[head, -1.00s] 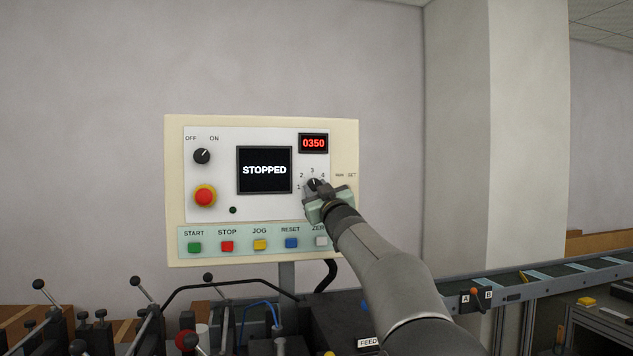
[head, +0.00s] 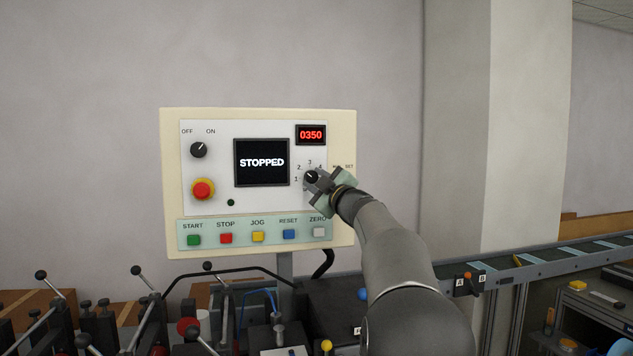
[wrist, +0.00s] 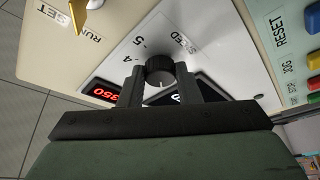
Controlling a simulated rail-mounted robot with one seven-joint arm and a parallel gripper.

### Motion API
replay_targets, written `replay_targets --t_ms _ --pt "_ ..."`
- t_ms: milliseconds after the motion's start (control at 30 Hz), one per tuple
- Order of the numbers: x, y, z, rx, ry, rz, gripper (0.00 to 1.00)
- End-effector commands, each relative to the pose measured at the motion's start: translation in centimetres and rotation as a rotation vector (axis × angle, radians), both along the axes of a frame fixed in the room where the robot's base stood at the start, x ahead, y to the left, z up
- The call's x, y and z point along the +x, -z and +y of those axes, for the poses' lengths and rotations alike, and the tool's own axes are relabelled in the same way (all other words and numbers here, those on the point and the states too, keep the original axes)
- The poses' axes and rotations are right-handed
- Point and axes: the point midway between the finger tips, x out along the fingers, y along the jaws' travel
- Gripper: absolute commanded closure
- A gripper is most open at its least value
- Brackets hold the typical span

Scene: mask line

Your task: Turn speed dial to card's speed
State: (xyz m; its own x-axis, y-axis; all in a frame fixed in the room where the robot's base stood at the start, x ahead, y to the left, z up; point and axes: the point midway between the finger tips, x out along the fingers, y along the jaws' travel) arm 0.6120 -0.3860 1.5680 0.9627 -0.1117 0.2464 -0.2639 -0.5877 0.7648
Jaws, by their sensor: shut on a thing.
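The speed dial (head: 311,176) is a black round knob on the white control panel, with numerals around it. In the wrist view the dial (wrist: 160,69) sits between the two dark fingers of my gripper (wrist: 160,82), which is shut on it. Its white pointer mark faces down in that view; in the head view it seems to point up and left, but the exact numeral is unclear. Numerals 4 and 5 show in the wrist view; 1 to 4 show in the head view. In the head view my gripper (head: 319,181) covers the dial's lower right side. No card shows.
The screen (head: 261,162) reads STOPPED and the red readout (head: 311,135) 0350. An OFF/ON switch (head: 199,150), a red emergency button (head: 202,190) and a row of coloured buttons (head: 257,236) share the panel. A brass-coloured key-like part (wrist: 92,5) is near RUN/SET.

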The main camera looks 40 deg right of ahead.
Motion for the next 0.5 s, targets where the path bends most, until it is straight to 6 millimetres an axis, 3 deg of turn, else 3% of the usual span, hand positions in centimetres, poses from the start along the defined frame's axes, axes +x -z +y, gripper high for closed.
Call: replay_targets --t_ms 367,400,433,500 --pt "0.01 -0.03 0.04 -0.003 -0.001 0.001 0.93" --pt "0.01 -0.03 0.04 -0.003 -0.001 0.001 0.59" --pt "0.01 -0.03 0.04 -0.002 -0.001 0.000 0.50" --pt "0.01 -0.03 0.04 -0.002 -0.001 0.000 0.48"
